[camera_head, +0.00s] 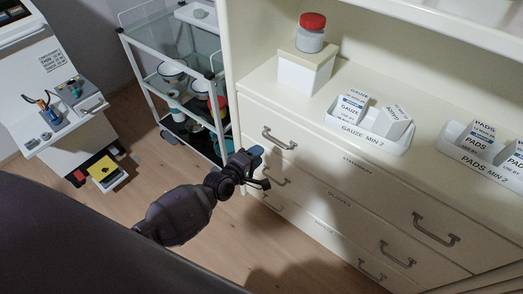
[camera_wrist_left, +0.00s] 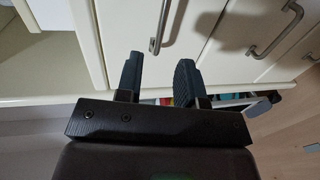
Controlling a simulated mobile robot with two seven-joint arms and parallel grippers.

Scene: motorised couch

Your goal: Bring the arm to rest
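My left arm reaches in from the lower left in the head view. Its gripper (camera_head: 258,168) is in front of the cream drawer cabinet (camera_head: 330,190), near the drawer handles at its left end. In the left wrist view the two dark fingers (camera_wrist_left: 162,82) stand apart with nothing between them, and the cabinet front (camera_wrist_left: 120,40) with metal handles lies beyond. I cannot tell whether the gripper touches the cabinet. My right gripper is not in either view.
A gauze tray (camera_head: 370,128), a pads tray (camera_head: 484,158) and a red-lidded jar (camera_head: 311,33) on a box stand on the cabinet. A wheeled trolley (camera_head: 150,75) with bowls is at its left. A white unit (camera_head: 62,115) stands far left. Wooden floor (camera_head: 125,205) is open between.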

